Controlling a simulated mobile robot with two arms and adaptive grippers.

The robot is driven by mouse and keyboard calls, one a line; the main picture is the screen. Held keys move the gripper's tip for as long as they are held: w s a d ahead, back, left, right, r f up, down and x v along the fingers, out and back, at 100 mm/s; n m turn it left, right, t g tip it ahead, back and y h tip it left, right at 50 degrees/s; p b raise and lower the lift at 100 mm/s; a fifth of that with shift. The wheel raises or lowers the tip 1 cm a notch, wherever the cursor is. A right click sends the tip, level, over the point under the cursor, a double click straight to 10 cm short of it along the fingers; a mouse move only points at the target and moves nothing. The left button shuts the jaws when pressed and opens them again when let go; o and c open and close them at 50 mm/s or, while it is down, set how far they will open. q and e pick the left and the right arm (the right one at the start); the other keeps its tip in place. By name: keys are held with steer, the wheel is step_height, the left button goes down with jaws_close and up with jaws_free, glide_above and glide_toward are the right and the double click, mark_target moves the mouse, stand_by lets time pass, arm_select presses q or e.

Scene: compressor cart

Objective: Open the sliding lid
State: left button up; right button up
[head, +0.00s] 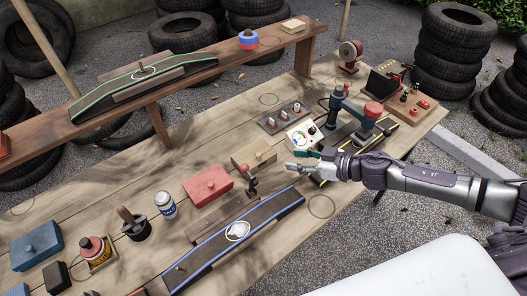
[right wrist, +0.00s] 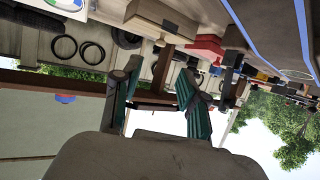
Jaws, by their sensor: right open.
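A tan wooden box (head: 253,158) with a small knob on top stands mid-table; its lid looks shut. It also shows at the top of the right wrist view (right wrist: 163,16), with its knob toward my fingers. A red box (head: 207,186) and a blue box (head: 36,246) also carry knobs. I cannot tell from the pictures which lid is the sliding one. My right gripper (head: 293,162) is just right of the tan box, above the table, apart from it. In the right wrist view its fingers (right wrist: 157,70) are spread and empty. My left gripper is out of view.
A dial gauge block (head: 300,135) stands just behind my right gripper. A small red-knobbed lever (head: 251,186) and a blue-edged ramp (head: 235,237) lie in front of the tan box. A can (head: 165,205) stands left. A raised shelf (head: 175,87) runs along the back.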

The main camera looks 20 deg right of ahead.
mark_target(260, 154)
steer(key=x, duration=0.4)
steer(key=shift+w+a+p, duration=0.3)
steer(key=shift+w, duration=0.05)
steer(key=x, duration=0.5)
steer(key=shift+w+a+f, duration=0.15)
steer(key=shift+a, duration=0.05)
steer(key=shift+w+a+f, duration=0.15)
steer(key=shift+w, duration=0.05)
steer(key=shift+w+a+f, duration=0.15)
steer(key=c, duration=0.5)
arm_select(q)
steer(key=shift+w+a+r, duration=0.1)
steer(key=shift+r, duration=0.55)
arm_select(e)
jaws_close()
